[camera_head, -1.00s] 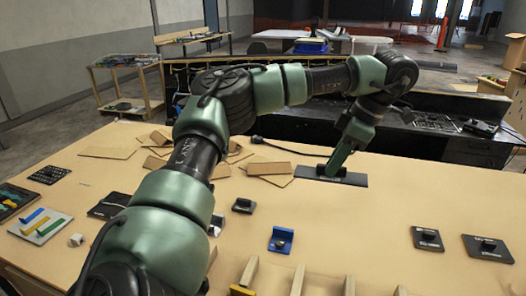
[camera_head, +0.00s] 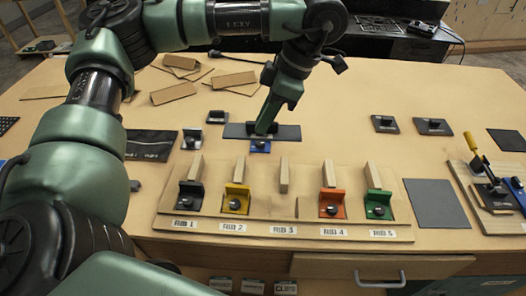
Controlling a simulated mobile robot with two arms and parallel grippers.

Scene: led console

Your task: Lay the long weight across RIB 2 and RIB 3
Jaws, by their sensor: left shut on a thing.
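My left gripper (camera_head: 264,130) points down at the dark mat (camera_head: 288,132) and is shut on the long weight (camera_head: 250,127), a dark bar low over or on that mat; I cannot tell if they touch. The arm partly hides it. RIB 2 (camera_head: 239,170) and RIB 3 (camera_head: 284,175) are pale wooden bars on the board in front. RIB 2 has a yellow bracket (camera_head: 236,199) at its near end; RIB 3 has no bracket. No weight lies across them. My right gripper is not in view.
A blue bracket (camera_head: 260,147) stands between mat and ribs. RIB 1 has a dark bracket (camera_head: 190,195), RIB 4 an orange one (camera_head: 332,203), RIB 5 a green one (camera_head: 378,204). Cardboard pieces (camera_head: 172,93) lie behind.

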